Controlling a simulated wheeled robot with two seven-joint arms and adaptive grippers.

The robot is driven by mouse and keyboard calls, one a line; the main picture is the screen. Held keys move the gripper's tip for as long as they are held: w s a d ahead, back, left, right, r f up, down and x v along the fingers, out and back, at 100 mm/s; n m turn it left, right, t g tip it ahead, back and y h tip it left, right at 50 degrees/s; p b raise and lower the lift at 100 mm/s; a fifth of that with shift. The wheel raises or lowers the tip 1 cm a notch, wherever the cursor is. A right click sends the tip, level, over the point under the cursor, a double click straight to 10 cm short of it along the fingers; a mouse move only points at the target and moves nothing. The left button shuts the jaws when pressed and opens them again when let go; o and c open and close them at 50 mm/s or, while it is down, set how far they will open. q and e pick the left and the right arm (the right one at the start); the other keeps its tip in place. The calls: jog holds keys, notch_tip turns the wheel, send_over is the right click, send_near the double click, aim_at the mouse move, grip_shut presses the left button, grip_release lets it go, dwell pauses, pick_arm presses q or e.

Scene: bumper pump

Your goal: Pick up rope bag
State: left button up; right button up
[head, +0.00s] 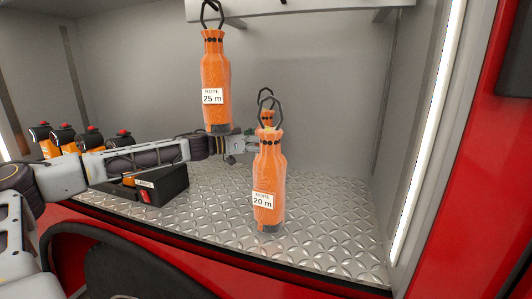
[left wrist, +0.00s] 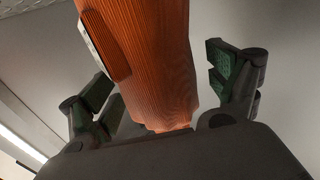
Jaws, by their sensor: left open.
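An orange rope bag labelled 25 m (head: 215,85) hangs by a dark hook in the upper middle of the head view. A second orange bag labelled 20 m (head: 268,180) is lower and to its right, with a dark loop on top. A third orange bag (head: 268,118) is mostly hidden behind the 20 m one. My left gripper (head: 243,143) reaches in from the left, past the lower end of the 25 m bag. In the left wrist view it is open, with an orange bag (left wrist: 148,60) between its spread fingers. Which bag this is, I cannot tell for sure.
A black box (head: 165,187) sits on the diamond-plate floor (head: 325,220) below my left arm. Several orange-and-black items with red caps (head: 63,138) stand at the left. A bright light strip (head: 425,140) and red frame bound the right. The floor right of the bags is clear.

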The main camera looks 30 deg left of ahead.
pick_arm(q)
jog(key=shift+c, duration=0.3)
jog(key=shift+c, duration=1.1)
jog(key=c, duration=1.5)
jog(key=shift+r, duration=0.15)
jog(key=shift+r, duration=0.1)
